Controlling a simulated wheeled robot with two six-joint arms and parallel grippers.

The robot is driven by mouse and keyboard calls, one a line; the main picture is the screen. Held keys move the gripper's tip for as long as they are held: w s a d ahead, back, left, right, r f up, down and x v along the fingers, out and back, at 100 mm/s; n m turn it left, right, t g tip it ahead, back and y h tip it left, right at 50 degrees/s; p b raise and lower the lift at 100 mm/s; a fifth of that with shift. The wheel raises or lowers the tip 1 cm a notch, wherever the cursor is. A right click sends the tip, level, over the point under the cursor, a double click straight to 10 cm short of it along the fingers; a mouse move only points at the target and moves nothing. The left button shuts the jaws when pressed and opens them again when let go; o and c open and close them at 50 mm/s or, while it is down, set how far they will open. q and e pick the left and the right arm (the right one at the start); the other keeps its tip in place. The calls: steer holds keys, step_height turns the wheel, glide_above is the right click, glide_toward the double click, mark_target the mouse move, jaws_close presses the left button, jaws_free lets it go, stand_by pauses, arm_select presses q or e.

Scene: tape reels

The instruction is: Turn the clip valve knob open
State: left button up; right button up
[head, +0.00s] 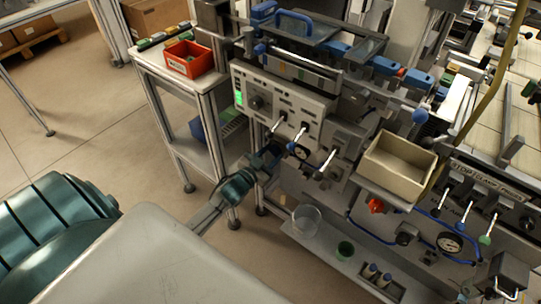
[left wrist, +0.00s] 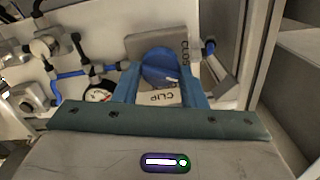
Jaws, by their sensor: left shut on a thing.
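The clip valve knob (left wrist: 160,68) is blue and round, with a label reading CLIP below it and part of a CLOS label to its right in the left wrist view. My left gripper (left wrist: 160,84) has its two blue fingers on either side of the knob and is shut on it. In the head view my left gripper (head: 268,158) reaches to the lower front of the machine panel, and the knob cannot be made out there. My right gripper is not in view.
A grey control panel (head: 270,106) with levers stands just above the gripper. A beige bin (head: 396,165) is to the right. A clear cup (head: 306,219) and a green cup (head: 345,249) stand on a low shelf. A red bin (head: 189,60) sits on the side table.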

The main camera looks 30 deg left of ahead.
arm_select(q)
steer(key=shift+f+m, duration=0.1)
steer(key=shift+m, duration=0.8)
steer(key=m+b, duration=0.4)
steer(key=m, duration=0.4)
steer(key=shift+d+f+m, duration=0.1)
steer(key=shift+d+m, duration=0.05)
steer(key=shift+m, duration=1.45)
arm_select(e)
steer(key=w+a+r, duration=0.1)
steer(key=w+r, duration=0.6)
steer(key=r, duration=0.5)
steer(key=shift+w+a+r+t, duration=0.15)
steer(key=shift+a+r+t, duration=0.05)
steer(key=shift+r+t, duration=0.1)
arm_select(q)
steer(key=o, duration=1)
